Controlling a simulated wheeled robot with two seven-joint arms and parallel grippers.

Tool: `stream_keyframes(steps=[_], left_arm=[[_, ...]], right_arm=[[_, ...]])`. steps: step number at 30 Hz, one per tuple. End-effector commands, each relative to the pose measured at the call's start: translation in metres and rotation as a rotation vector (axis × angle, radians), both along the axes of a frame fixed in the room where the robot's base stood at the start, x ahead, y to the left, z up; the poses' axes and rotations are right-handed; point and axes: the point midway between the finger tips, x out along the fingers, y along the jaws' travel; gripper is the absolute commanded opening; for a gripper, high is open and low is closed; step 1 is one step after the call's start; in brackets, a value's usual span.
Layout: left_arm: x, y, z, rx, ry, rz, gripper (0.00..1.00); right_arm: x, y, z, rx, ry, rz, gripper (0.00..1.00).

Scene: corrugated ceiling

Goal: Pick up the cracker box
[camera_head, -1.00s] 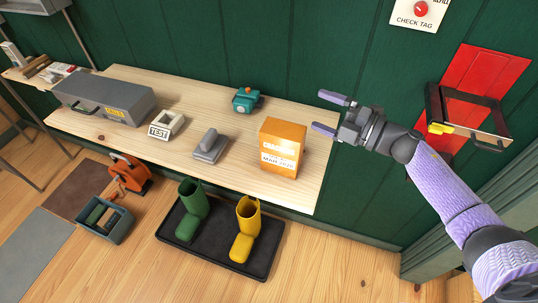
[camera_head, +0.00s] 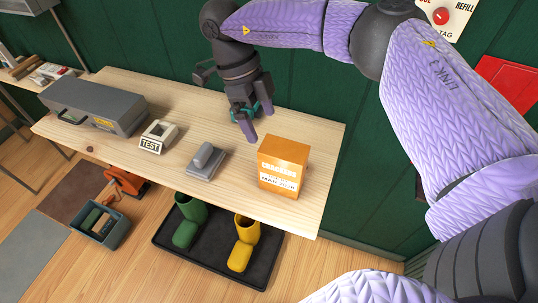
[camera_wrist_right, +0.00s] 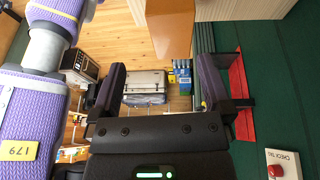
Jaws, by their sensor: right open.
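The orange cracker box (camera_head: 283,167) stands upright near the right end of the wooden workbench (camera_head: 318,190). My right gripper (camera_head: 259,123) is open and empty, a little behind and to the left of the box in the head view, apart from it. Its fingers point down toward the bench. In the right wrist view the open fingers (camera_wrist_right: 162,88) show with nothing between them. An orange-brown panel at the top of that view looks like the box's side. My left gripper is not in view.
A teal object (camera_head: 239,114) is mostly hidden behind my right gripper. A grey tool (camera_head: 206,160), a TEST device (camera_head: 157,137) and a grey toolbox (camera_head: 97,106) stand to the left. Boots on a black tray (camera_head: 210,258) are below. The bench right of the box is clear.

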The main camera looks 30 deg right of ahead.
Motion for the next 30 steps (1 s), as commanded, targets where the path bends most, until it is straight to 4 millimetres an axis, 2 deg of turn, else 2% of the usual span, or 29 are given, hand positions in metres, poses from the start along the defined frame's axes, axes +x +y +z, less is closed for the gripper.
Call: stream_keyframes(steps=[2, 11, 15, 18, 30], left_arm=[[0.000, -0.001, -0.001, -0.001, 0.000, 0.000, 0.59], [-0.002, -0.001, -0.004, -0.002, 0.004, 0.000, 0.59], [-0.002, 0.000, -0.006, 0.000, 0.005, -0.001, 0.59], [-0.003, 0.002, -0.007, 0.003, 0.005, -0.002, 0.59], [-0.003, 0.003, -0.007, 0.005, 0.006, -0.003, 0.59]], right_arm=[[0.001, -0.013, 0.005, -0.080, -0.007, 0.005, 1.00], [-0.016, -0.028, -0.041, -0.094, -0.004, 0.005, 1.00], [-0.029, -0.035, -0.067, -0.091, -0.003, 0.004, 1.00], [-0.032, -0.038, -0.079, -0.091, -0.004, 0.002, 1.00], [-0.033, -0.038, -0.081, -0.090, -0.006, 0.002, 1.00]])
